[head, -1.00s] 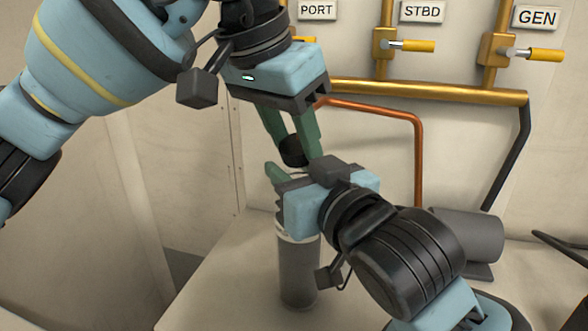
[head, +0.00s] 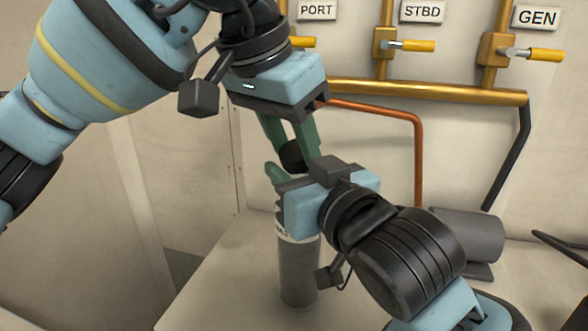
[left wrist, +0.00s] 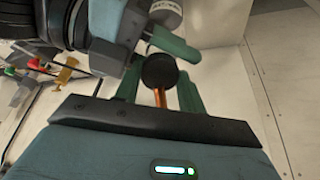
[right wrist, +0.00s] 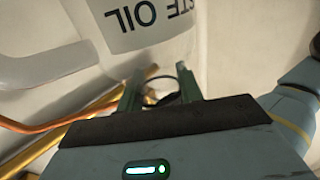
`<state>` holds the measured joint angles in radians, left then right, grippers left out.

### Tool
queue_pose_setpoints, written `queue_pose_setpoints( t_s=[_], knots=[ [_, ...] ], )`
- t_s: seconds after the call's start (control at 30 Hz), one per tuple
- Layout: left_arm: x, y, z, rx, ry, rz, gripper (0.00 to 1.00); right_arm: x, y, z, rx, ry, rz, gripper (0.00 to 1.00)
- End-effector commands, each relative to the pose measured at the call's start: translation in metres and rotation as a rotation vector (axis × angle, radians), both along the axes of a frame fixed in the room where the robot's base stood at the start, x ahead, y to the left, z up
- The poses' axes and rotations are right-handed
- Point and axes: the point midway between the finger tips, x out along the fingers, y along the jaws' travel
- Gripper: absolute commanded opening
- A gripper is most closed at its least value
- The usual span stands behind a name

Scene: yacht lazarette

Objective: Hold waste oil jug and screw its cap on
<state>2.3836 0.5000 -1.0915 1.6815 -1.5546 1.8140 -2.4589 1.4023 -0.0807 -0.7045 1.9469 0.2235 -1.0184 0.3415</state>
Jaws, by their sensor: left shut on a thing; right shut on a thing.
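My left gripper (head: 298,143) comes down from the upper left and is shut on a black cap (head: 291,157); the cap also shows between its fingers in the left wrist view (left wrist: 158,69). The waste oil jug (head: 298,272) stands upright below, dark grey with a pale upper part. Its label reads upside down in the right wrist view (right wrist: 145,22). My right gripper (head: 284,178) comes in from the lower right and is shut on the jug near its top. The jug's mouth is hidden, so I cannot tell whether the cap touches it.
The jug stands on a pale surface (head: 225,285). Behind it are a brass manifold pipe (head: 430,92) with yellow-handled valves, a copper pipe (head: 418,150) and a black hose (head: 510,160). A grey cylinder (head: 468,238) lies to the right. Free surface is left of the jug.

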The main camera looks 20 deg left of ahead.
Motion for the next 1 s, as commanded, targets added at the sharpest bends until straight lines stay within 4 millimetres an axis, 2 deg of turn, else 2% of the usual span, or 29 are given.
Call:
queue_pose_setpoints(
  t_s=[0.5,0.8,0.83,1.0],
  knots=[
    [0.000,0.000,0.018,-0.002,-0.003,0.001,0.19,0.000,0.000,0.000,-0.001,0.000,0.000,0.00],
    [0.000,0.000,0.020,-0.002,-0.003,0.000,0.19,0.000,0.000,0.000,-0.001,0.000,0.000,0.00],
    [0.000,0.000,0.020,-0.002,-0.003,0.000,0.19,0.000,0.000,0.000,-0.001,0.000,0.000,0.39],
    [0.000,0.000,0.020,-0.002,-0.003,0.000,0.19,0.000,0.000,0.000,-0.001,0.001,0.000,0.61]
  ],
)
